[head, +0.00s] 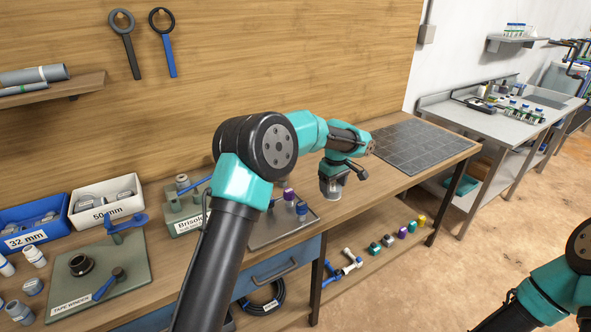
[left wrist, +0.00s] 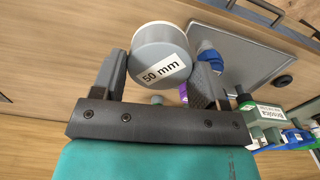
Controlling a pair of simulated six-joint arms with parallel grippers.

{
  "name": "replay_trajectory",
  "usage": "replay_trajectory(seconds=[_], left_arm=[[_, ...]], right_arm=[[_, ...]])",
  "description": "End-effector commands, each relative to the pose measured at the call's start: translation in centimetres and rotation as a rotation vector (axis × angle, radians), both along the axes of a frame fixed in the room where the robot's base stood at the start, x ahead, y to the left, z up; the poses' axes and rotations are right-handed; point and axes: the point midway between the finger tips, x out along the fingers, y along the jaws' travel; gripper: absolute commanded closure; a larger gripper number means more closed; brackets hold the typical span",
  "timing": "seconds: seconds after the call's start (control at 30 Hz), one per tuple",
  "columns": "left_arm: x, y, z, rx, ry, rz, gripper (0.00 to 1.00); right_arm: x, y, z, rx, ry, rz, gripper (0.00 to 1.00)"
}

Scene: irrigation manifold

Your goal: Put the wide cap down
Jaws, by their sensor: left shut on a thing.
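The wide cap (head: 330,189) is a grey cylinder held by my left gripper (head: 343,171) above the bench, near its front edge and just right of the grey tray. In the left wrist view the cap (left wrist: 161,53) shows its round face with a "50 mm" label. It sits between the two dark fingers of the gripper (left wrist: 160,78), which are shut on it. The cap seems clear of the wood, though its exact height is hard to tell. My right arm shows at the lower right, but its gripper is out of view.
A dark gridded mat (head: 422,146) lies on the right of the bench. A grey tray (head: 262,237) with small coloured parts is left of the cap. A white "50 mm" bin (head: 101,215) and a blue "32 mm" bin (head: 30,238) stand further left. Bare wood lies around the mat.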

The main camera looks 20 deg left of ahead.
Motion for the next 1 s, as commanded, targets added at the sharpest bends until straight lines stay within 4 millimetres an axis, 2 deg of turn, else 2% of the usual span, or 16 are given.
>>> replay_trajectory(seconds=[0.03,0.17,0.3,0.47,0.6,0.7,0.8,0.9,1.0], left_arm=[[-1.1,-2.8,-0.1,0.001,0.0,-0.038,0.57],[-4.0,-8.7,-0.5,0.002,0.001,-0.117,0.57],[-7.9,-14.6,-1.0,0.002,0.001,-0.205,0.57],[-13.3,-20.6,-1.8,0.003,0.002,-0.308,0.57],[-18.7,-25.0,-2.6,0.003,0.001,-0.398,0.57],[-22.4,-27.2,-3.1,0.002,0.0,-0.456,0.57],[-25.1,-28.6,-3.6,0.001,0.0,-0.496,0.57],[-26.7,-29.3,-3.9,0.001,0.0,-0.518,0.57],[-27.2,-29.4,-4.0,0.0,0.0,-0.525,0.57]], right_arm=[[0.0,0.0,0.0,0.0,0.0,0.0,0.57],[0.0,0.0,0.0,0.0,0.0,0.0,0.57],[0.0,0.0,0.0,0.0,0.0,0.0,0.57],[0.0,0.0,0.0,0.0,0.0,0.0,0.57],[0.0,0.0,0.0,0.0,0.0,0.0,0.57],[0.0,0.0,0.0,0.0,0.0,0.0,0.57],[0.0,0.0,0.0,0.0,0.0,0.0,0.57],[0.0,0.0,0.0,0.0,0.0,0.0,0.57],[0.0,0.0,0.0,0.0,0.0,0.0,0.57]])
